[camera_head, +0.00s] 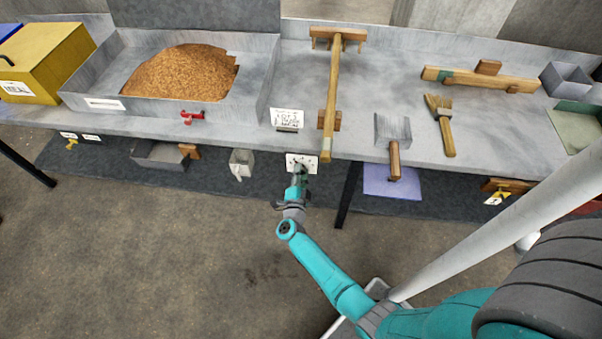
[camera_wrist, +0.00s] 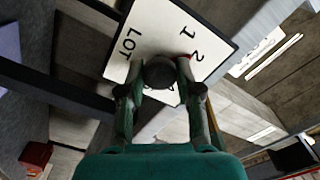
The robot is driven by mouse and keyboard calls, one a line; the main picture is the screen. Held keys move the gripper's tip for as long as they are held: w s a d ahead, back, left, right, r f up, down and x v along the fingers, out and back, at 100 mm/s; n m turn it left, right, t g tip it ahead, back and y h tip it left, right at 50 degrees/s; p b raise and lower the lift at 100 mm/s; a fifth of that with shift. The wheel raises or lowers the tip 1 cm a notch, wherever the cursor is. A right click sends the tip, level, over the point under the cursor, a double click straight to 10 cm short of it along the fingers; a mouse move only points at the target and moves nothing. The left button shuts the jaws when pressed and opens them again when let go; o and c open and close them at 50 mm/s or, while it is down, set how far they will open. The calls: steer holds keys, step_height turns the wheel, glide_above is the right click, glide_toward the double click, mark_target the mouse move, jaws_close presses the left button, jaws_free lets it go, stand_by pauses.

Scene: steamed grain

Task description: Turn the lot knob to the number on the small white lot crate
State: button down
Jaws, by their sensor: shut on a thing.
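The lot knob (camera_wrist: 159,73) is dark and round, on a white dial plate (camera_wrist: 195,25) marked LOT, 1 and 2; other marks are partly hidden behind my fingers. A small red mark shows at the plate near the 2. My gripper (camera_wrist: 161,80) is shut on the knob, one finger on each side. In the head view, the dial plate (camera_head: 309,160) is on the bench front and my gripper (camera_head: 299,172) reaches it from below, hiding the knob. A small whitish box (camera_head: 242,158) is left of the plate, below the bench edge; I can read no number on it.
A tray of brown grain (camera_head: 185,72), a red valve (camera_head: 192,117) and a written card (camera_head: 288,119) are on the bench (camera_head: 408,70). A bench leg (camera_head: 348,193) stands close right of my gripper.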

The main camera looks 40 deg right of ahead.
steer(key=shift+n, duration=3.6)
steer(key=c, duration=0.8)
jaws_free()
steer(key=shift+a, duration=0.15)
steer(key=v, duration=1.1)
steer(key=shift+s+a, duration=0.3)
